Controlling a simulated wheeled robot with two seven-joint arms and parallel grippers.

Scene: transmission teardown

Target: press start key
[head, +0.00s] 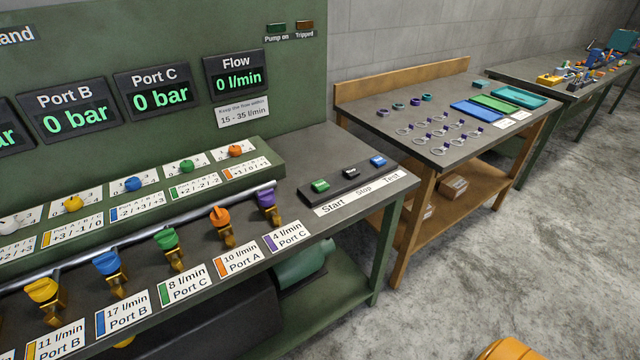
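The start key (320,186) is a green button at the left end of a dark key strip on the right end of the green test bench, above a label reading "Start". A dark stop key (350,173) and a blue test key (377,161) sit beside it on the same strip. The flow display (236,78) reads 0 l/min, and the Port B (72,120) and Port C (160,97) displays read 0 bar. Neither of my grippers shows in the head view.
Coloured valves, including a purple one (268,203), line a pipe along the bench front. Coloured knobs, including an orange one (235,151), stand on the ledge behind. A wooden-legged table (376,94) with rings and trays stands to the right. The grey floor (510,260) at right is mostly clear.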

